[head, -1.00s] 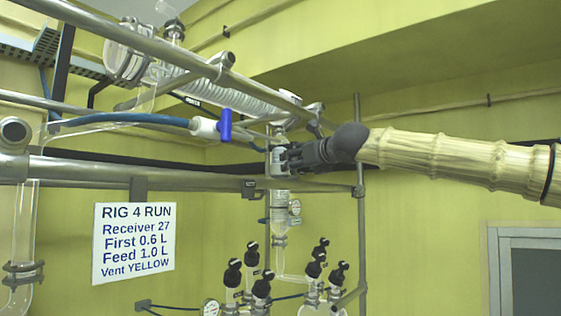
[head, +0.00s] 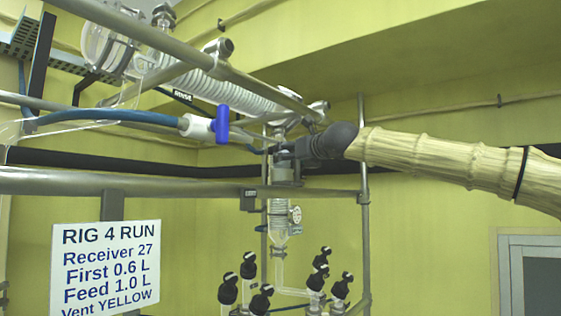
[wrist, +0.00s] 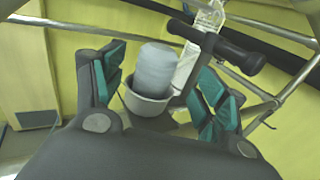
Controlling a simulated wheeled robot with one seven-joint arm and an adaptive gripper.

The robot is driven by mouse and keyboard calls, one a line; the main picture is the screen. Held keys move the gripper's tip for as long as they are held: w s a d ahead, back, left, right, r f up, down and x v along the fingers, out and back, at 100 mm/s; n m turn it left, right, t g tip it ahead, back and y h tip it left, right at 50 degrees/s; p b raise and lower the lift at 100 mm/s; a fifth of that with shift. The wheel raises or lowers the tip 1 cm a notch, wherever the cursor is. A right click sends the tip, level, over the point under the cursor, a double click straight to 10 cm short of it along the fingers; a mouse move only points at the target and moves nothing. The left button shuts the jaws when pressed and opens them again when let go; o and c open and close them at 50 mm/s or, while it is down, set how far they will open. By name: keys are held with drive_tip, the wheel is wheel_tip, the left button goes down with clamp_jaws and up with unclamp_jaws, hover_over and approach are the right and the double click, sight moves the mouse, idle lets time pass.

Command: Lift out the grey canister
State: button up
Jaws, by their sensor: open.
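In the wrist view the grey canister (wrist: 155,66) is a pale grey cylinder with a rounded top. It stands in a metal cup-shaped holder (wrist: 147,104), which hides its lower part. My gripper (wrist: 160,82) is open, with one teal-padded finger on each side of the canister. In the head view my gripper (head: 290,155) is small and dark beside the upright glass column at the rig's far end. The canister cannot be made out clearly there.
Steel rails (head: 170,183) and a coiled glass condenser (head: 225,88) run close to my gripper. A blue-handled valve (head: 222,125) is to its left. Black-capped glassware (head: 262,298) stands below. A dark cylindrical bar (wrist: 215,47) lies just beyond the canister in the wrist view.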

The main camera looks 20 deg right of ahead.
drive_tip(key=shift+w+f, duration=0.15)
drive_tip(key=shift+w, duration=0.6)
drive_tip(key=shift+w+a+r+p, duration=0.3)
drive_tip(key=shift+w+p, duration=0.25)
drive_tip(key=shift+p, duration=0.4)
drive_tip(key=w, duration=0.1)
drive_tip(key=w+p, duration=0.1)
drive_tip(key=w, duration=0.1)
drive_tip(key=shift+w+a+f+p, duration=0.3)
drive_tip(key=shift+a+p, duration=0.05)
drive_tip(key=shift+a, duration=0.05)
drive_tip(key=shift+s, duration=0.2)
drive_tip(key=shift+d, duration=0.1)
drive_tip(key=shift+c, duration=1.3)
drive_tip(key=c, duration=0.9)
